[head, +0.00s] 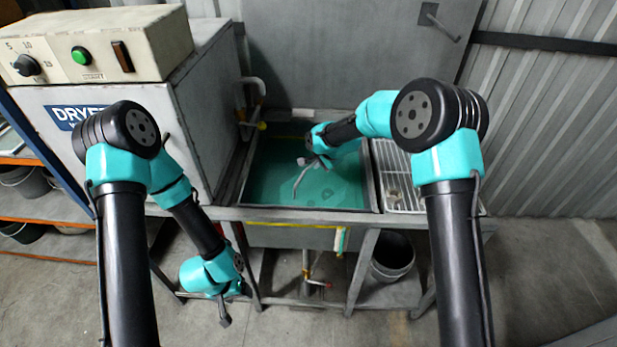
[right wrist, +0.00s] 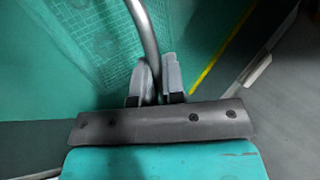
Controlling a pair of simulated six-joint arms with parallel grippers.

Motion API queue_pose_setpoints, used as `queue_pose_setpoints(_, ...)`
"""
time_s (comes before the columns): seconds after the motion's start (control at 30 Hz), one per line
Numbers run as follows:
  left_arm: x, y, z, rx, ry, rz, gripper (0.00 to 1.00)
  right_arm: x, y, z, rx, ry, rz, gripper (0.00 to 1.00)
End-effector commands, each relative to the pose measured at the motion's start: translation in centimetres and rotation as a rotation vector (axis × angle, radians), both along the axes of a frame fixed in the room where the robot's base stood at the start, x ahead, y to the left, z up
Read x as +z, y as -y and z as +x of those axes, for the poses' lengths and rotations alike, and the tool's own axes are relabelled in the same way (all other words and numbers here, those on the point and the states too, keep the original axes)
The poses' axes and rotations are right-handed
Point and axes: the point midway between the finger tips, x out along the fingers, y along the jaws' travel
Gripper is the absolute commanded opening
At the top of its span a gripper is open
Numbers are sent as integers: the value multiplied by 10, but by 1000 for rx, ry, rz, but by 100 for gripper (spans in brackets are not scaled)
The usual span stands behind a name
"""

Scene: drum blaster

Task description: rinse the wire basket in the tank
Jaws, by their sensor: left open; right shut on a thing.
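The tank (head: 375,185) is filled with green liquid (head: 268,172). My right gripper (head: 314,161) is over the tank, shut on the grey curved handle (head: 297,183) of the wire basket. In the right wrist view, the handle (right wrist: 146,38) passes between the fingers of the right gripper (right wrist: 156,82). The mesh of the wire basket (right wrist: 100,45) shows through the green liquid, so the basket is at least partly under it. In the head view the basket body is only faintly visible. My left gripper (head: 225,318) is open and empty, low in front of the bench.
A white drain rack (head: 400,180) lies right of the tank. A dryer cabinet (head: 190,105) stands to the left, with a tap (head: 252,125) beside the tank. A dark bucket (head: 392,258) sits under the bench. Shelves with bins stand at far left.

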Motion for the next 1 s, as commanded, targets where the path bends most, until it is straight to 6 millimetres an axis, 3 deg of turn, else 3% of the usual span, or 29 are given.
queue_pose_setpoints(1.0, 0, 0, 0, 0, 0, 0, 59, 84, 0, 1, 0, 5, 2, 0)
